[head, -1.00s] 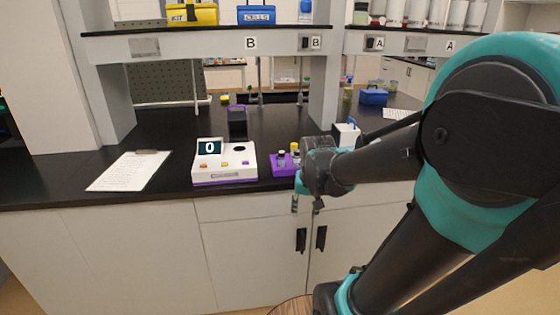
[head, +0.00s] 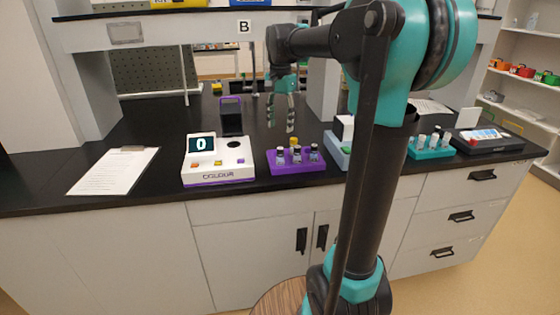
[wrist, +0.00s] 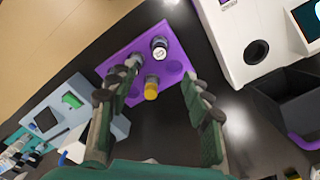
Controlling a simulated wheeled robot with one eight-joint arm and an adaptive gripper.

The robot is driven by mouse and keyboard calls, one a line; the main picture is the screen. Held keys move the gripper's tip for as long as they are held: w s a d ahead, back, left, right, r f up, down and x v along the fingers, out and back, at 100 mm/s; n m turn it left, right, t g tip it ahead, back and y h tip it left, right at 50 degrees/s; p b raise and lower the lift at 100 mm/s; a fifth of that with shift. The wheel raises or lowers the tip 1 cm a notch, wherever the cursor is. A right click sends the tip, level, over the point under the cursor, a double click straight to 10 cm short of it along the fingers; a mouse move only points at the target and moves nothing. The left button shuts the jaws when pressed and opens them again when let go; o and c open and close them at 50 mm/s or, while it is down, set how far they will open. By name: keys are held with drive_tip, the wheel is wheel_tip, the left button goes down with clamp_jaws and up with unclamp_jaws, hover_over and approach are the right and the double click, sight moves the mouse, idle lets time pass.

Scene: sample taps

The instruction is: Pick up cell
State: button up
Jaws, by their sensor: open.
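A purple rack (head: 290,169) on the dark counter holds several small capped vials, which look like the cells. One has a yellow cap (head: 296,149). My gripper (head: 281,128) points down, open and empty, above and apart from the rack. In the wrist view, the rack lies ahead of and between my spread fingers (wrist: 160,78).
A white-and-purple instrument (head: 218,172) reading 0 stands left of the rack, with a dark holder (head: 231,118) behind. A blue-grey stand (head: 337,150) is close on the right. A clipboard (head: 113,172) lies left. A teal rack (head: 430,153) stands further right. A shelf (head: 180,15) overhangs behind.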

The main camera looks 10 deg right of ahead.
sight(280, 148)
wheel_tip(280, 148, down, 7)
drive_tip(key=shift+r, duration=0.2)
drive_tip(key=shift+s+a+f, duration=0.1)
drive_tip(key=shift+f, duration=1.3)
drive_tip(key=shift+s+f, duration=0.1)
drive_tip(key=shift+f, duration=1.25)
drive_tip(key=c, duration=1)
drive_tip(key=shift+r, duration=0.1)
